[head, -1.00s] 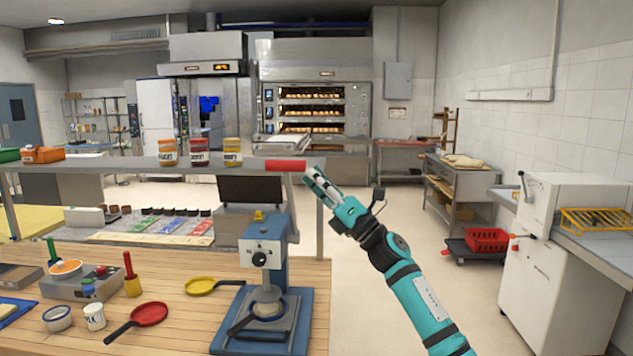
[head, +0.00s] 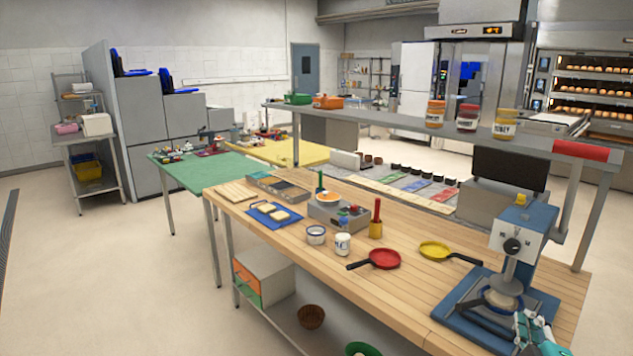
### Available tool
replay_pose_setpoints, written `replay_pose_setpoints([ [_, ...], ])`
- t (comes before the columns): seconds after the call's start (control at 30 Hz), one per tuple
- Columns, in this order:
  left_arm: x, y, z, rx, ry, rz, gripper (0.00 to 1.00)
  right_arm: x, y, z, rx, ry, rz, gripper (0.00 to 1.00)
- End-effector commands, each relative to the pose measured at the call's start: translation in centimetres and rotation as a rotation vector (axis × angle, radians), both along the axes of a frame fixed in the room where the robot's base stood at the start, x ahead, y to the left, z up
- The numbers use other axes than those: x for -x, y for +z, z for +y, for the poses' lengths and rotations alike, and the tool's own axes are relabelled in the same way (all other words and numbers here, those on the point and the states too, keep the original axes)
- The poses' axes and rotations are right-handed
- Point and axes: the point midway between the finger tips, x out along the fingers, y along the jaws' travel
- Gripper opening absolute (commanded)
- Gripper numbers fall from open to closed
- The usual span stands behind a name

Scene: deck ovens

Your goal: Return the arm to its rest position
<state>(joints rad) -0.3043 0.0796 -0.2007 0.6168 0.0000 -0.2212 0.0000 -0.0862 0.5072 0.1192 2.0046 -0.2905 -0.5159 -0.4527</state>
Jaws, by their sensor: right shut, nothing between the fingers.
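My right gripper (head: 531,326) shows at the bottom right corner, and most of its arm is cut off by the frame. It is shut and empty. In the picture it overlaps the front right of the blue base of the press machine (head: 512,243); I cannot tell whether it touches. A round pale piece sits on the press's lower plate. My left gripper is not in view.
The wooden table (head: 400,300) carries a red pan (head: 384,259), a yellow pan (head: 436,250), a white cup (head: 342,244) and a blue tray (head: 262,208). A shelf (head: 390,117) with jars runs behind. Floor at left is clear.

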Motion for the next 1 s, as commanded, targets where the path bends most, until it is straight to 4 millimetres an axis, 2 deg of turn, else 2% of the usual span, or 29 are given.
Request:
replay_pose_setpoints([
  [0.03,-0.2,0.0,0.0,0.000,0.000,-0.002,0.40,1.8,-3.4,1.8,-0.118,-0.019,0.082,0.00],
  [0.1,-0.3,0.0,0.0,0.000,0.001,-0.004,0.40,4.4,-7.5,4.1,-0.270,-0.058,0.194,0.00],
  [0.17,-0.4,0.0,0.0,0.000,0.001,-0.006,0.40,7.1,-10.7,6.2,-0.393,-0.096,0.294,0.00],
  [0.2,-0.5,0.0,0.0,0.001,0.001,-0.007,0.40,8.9,-12.5,7.6,-0.470,-0.123,0.359,0.00],
  [0.33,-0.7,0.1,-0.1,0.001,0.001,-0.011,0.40,14.6,-16.7,11.6,-0.669,-0.208,0.543,0.00],
  [0.47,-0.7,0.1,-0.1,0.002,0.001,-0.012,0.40,19.0,-18.8,14.4,-0.794,-0.273,0.673,0.00],
  [0.6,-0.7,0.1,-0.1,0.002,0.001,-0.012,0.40,22.9,-20.0,16.9,-0.893,-0.333,0.787,0.00],
  [0.9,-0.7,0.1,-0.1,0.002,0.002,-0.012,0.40,30.1,-20.7,21.3,-1.047,-0.446,0.997,0.00],
  [1.0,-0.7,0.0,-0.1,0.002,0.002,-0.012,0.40,29.4,-23.4,21.3,-1.041,-0.455,1.007,0.00],
])
